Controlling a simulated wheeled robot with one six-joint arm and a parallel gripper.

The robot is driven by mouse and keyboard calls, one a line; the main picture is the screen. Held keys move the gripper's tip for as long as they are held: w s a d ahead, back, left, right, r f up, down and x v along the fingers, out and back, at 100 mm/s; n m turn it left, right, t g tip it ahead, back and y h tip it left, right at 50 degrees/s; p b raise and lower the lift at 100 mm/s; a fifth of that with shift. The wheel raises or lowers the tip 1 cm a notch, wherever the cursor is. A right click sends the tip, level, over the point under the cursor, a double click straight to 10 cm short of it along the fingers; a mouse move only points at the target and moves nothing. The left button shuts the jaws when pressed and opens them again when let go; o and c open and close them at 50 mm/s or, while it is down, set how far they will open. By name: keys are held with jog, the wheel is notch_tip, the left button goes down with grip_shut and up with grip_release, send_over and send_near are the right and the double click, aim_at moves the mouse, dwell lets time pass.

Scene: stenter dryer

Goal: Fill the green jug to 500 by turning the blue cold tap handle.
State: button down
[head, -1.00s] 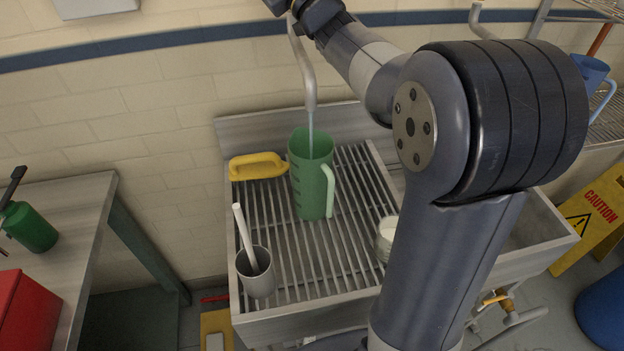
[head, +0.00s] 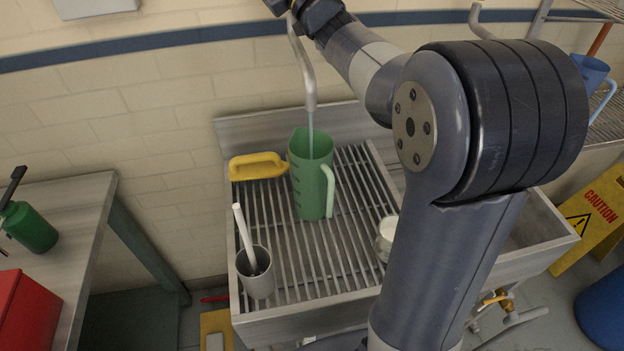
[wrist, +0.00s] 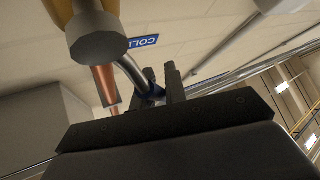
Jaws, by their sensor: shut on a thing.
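The green jug (head: 311,177) stands upright on the slatted sink grate, its handle to the right. A stream of water runs from the spout (head: 309,85) into its mouth. The level inside is hidden, and the marks on its side are too small to read. In the wrist view my gripper (wrist: 163,88) is shut on the blue cold tap handle (wrist: 154,92), which shows only partly between the fingers. A blue sign reading "COL" (wrist: 143,41) is on the wall behind. In the head view my gripper is at the top edge, mostly cut off.
A bench (head: 75,215) stands at left, a yellow caution sign (head: 592,225) at right. A copper pipe (wrist: 106,85) is close to my gripper.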

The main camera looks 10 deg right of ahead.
dwell(0.4)
jog(key=shift+a+f+n+g+y+p, duration=0.2)
jog(key=shift+a+f+n+g+p, duration=0.2)
jog(key=shift+n+g, duration=0.45)
jog(key=shift+a+f+n+g+y+p, duration=0.3)
jog(key=shift+a+n+g, duration=0.3)
jog(key=shift+n, duration=0.45)
jog(key=shift+d, duration=0.1)
dwell(2.8)
jog(key=f+n+g+p, duration=0.1)
jog(key=a+f+n+g+p, duration=0.1)
jog(key=n+g+h+p, duration=0.1)
jog(key=n, duration=0.1)
jog(key=shift+a+f, duration=0.35)
jog(key=shift+f, duration=0.05)
jog(key=shift+g+p, duration=0.25)
jog(key=shift+p, duration=0.15)
